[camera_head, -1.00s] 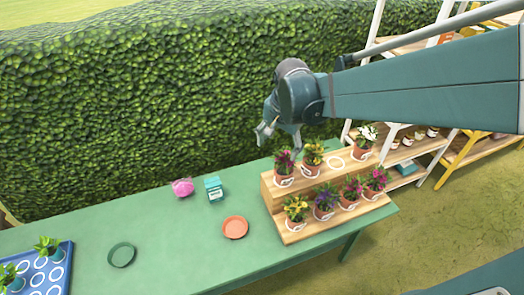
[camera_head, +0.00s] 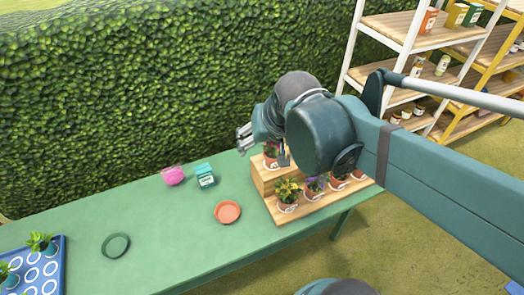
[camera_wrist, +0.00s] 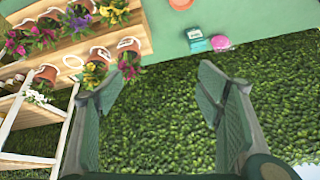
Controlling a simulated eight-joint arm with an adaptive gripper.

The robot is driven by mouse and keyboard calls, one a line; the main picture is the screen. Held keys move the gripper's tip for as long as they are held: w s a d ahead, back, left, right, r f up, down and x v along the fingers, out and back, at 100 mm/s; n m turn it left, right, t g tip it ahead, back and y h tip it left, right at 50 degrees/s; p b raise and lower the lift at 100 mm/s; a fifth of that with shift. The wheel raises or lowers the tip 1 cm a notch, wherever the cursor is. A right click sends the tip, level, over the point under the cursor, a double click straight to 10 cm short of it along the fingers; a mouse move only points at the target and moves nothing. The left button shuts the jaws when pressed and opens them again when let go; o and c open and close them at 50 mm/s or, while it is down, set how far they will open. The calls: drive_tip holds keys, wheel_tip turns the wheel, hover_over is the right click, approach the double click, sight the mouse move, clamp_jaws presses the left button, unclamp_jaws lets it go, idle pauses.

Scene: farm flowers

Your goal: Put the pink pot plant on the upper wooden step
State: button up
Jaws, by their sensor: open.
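Several potted plants stand on a two-tier wooden step stand (camera_head: 258,180), which also shows in the wrist view (camera_wrist: 60,52). A plant with dark pink flowers (camera_wrist: 128,62) is at the near end of the upper step (camera_head: 262,170). Two more with pink flowers (camera_wrist: 42,38) stand on the lower step; I cannot tell which one the task names. An empty white ring (camera_wrist: 73,60) marks a bare spot on the upper step. My gripper (camera_head: 244,138) is open and empty beyond the stand's left end, fingers (camera_wrist: 160,90) over the hedge. My arm hides part of the stand.
A teal box (camera_head: 205,176), a pink item (camera_head: 173,176), an orange saucer (camera_head: 227,212) and a green saucer (camera_head: 116,245) are on the green table (camera_head: 160,215). A blue tray (camera_head: 62,262) is at left. The hedge (camera_head: 130,100) and shelves (camera_head: 400,80) stand behind.

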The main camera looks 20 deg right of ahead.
drive_tip(key=shift+s+a+r+n+t, duration=0.1)
drive_tip(key=shift+s+a+n+t, duration=0.2)
drive_tip(key=shift+s+n, duration=0.35)
drive_tip(key=shift+s+a+n+t, duration=0.15)
drive_tip(key=shift+s+a+n, duration=0.2)
drive_tip(key=shift+s, duration=0.35)
drive_tip(key=shift+s+a+r+n+t, duration=0.1)
drive_tip(key=shift+s+a+n+t, duration=0.15)
drive_tip(key=shift+s+n, duration=0.4)
